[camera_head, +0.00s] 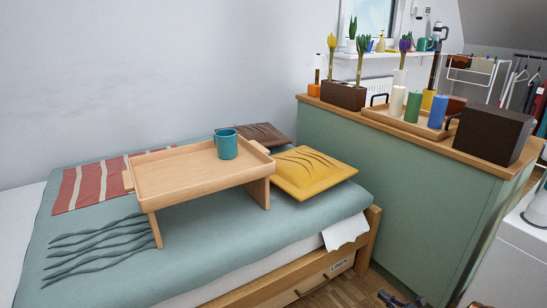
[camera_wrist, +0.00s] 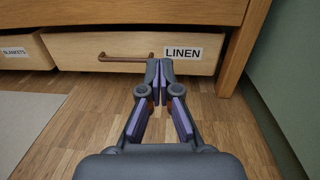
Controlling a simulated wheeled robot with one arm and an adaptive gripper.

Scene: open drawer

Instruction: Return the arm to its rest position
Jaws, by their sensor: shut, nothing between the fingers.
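My gripper (camera_wrist: 160,68) is shut and empty in the wrist view. Its fingertips point at the right part of the linen drawer (camera_wrist: 78,48), below and beside its LINEN label (camera_wrist: 183,53). The drawer has a pale wooden front and a brown bar handle (camera_wrist: 122,58). The fingers are clear of the handle, to its right. In the head view, a dark part of my arm shows at the bottom edge, right of the drawer (camera_head: 318,284).
The drawer is under a bed (camera_head: 240,250) bearing a wooden tray table (camera_head: 190,180), a teal mug (camera_head: 226,145) and a yellow cushion (camera_head: 312,172). A green cabinet (camera_head: 400,180) stands close on the right. A blankets drawer (camera_wrist: 22,52) is at left. Wooden floor (camera_wrist: 60,125) lies in front.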

